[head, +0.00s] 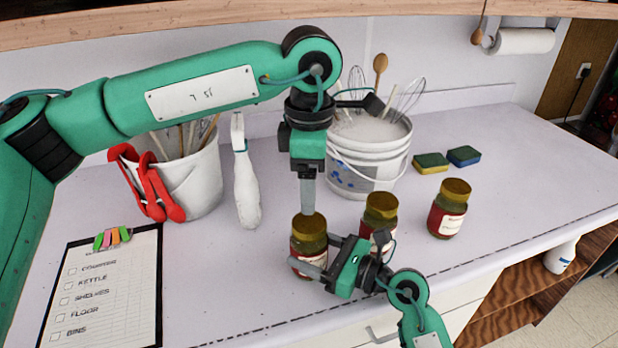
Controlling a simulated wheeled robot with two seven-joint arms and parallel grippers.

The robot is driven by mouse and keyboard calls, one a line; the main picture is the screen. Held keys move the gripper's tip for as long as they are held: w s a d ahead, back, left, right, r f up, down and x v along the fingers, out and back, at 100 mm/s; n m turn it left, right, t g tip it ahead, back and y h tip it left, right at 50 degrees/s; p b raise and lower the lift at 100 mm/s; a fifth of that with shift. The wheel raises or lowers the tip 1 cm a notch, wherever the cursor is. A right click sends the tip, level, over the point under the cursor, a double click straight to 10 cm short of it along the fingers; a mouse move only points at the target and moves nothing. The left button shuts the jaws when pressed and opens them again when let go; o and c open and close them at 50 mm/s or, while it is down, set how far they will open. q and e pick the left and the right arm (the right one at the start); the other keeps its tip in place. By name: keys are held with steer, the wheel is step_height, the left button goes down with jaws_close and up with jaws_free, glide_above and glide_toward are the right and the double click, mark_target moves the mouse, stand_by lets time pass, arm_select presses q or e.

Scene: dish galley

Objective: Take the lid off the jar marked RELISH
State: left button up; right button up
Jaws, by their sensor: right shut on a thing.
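Three glass jars with gold lids and red-and-white labels stand on the counter: a left jar (308,246), a middle jar (380,211) and a right jar (448,209). I cannot read which label says RELISH. My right gripper (312,266) comes in from the lower right and is shut on the left jar's body, hiding part of its label. My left gripper (307,210) points straight down, fingertips at or just above the left jar's lid (309,227). Its fingers overlap in this view, so opening and contact are unclear. The lid sits on the jar.
A white bucket (362,181) with whisks and a spoon stands behind the jars. A white bottle (245,190) and a utensil bucket (196,181) with red tongs (150,185) stand left. Two sponges (431,162) lie at right. A clipboard (103,290) lies front left.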

mark_target(309, 221)
arm_select(q)
steer(key=m, duration=0.6)
steer(key=shift+m, duration=0.3)
steer(key=m, duration=1.2)
steer(key=shift+m, duration=0.4)
steer(key=m, duration=0.4)
steer(key=shift+m, duration=0.3)
steer(key=m, duration=0.3)
steer(key=shift+f, duration=4)
steer(key=shift+c, duration=0.2)
